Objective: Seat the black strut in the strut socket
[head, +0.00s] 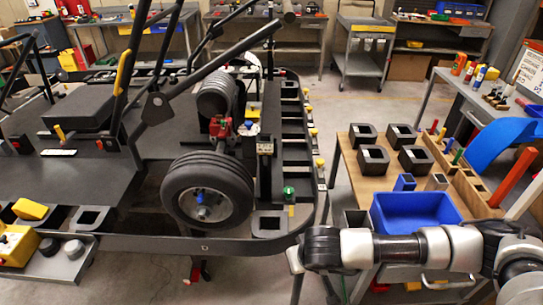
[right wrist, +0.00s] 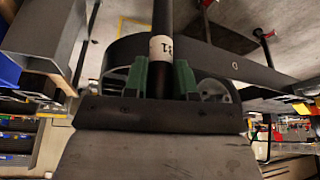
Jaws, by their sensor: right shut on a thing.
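In the right wrist view my right gripper (right wrist: 161,80) is shut on the black strut (right wrist: 162,18), a dark round bar with a white marked band (right wrist: 161,47). The strut stands between the two green fingers and runs out of the top of the picture; its lower end is hidden behind the gripper. In the head view I see my right forearm at the lower right, but not its gripper or the held strut. I cannot tell which part is the strut socket; an open square black socket (head: 269,223) sits on the kart frame. My left gripper is not in view.
The kart (head: 100,160) with its wheel (head: 207,190) fills the left and middle. The dark frame rim (right wrist: 220,62) passes close behind the strut. At right a wooden-topped table (head: 375,184) holds black square blocks (head: 373,158) and a blue bin (head: 415,212).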

